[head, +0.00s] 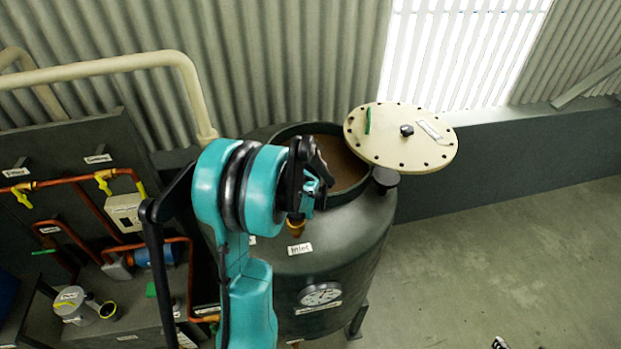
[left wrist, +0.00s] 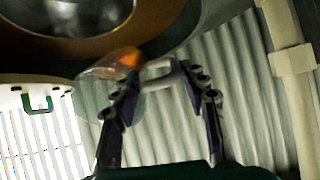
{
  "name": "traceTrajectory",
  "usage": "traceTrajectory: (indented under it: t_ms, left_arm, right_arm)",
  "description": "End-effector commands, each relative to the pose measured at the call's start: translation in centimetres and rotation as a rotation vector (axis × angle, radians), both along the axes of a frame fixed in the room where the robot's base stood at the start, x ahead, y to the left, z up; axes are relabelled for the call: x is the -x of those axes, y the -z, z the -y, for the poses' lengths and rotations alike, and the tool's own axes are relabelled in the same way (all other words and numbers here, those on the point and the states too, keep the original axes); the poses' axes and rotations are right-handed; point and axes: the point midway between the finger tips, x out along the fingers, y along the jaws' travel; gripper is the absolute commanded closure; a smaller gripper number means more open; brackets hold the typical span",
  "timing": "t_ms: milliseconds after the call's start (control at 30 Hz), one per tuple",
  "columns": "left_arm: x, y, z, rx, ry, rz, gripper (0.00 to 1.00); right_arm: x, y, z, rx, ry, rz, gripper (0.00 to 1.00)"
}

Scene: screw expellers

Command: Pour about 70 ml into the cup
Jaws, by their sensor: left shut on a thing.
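A dark green tank (head: 345,245) stands in the middle with its round top open and brown contents (head: 345,160) inside. My left gripper (head: 312,180) is over the near rim of the opening, partly hidden by its own arm. In the left wrist view the gripper (left wrist: 160,84) is shut on the pale handle of a clear cup (left wrist: 97,90) that has an orange patch at one end. The cup's level cannot be read. My right gripper is not in view.
A round cream lid (head: 400,136) sits swung aside to the right of the opening. A gauge (head: 320,294) is on the tank front. Copper pipes (head: 75,182) with yellow valves and a small pale container (head: 72,305) are at the left.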

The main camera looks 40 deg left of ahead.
Motion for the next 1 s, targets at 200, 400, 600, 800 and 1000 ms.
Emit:
traceTrajectory:
  t_ms: [200, 400, 600, 800, 1000]
  left_arm:
    - [0.0, 0.3, 0.0, -0.023, -0.001, 0.015, 1.00]
    - [0.0, 0.6, 0.2, -0.048, 0.000, 0.032, 1.00]
    - [0.1, 0.9, 0.3, -0.075, 0.000, 0.050, 1.00]
    - [0.2, 1.3, 0.4, -0.111, 0.000, 0.074, 1.00]
    - [0.3, 1.3, 0.4, -0.137, -0.002, 0.091, 1.00]
  right_arm:
    - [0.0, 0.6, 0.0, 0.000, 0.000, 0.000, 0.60]
    - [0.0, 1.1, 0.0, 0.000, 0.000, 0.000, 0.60]
    - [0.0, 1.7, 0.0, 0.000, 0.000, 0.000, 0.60]
    - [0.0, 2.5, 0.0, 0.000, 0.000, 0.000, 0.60]
    - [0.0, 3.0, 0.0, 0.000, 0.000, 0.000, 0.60]
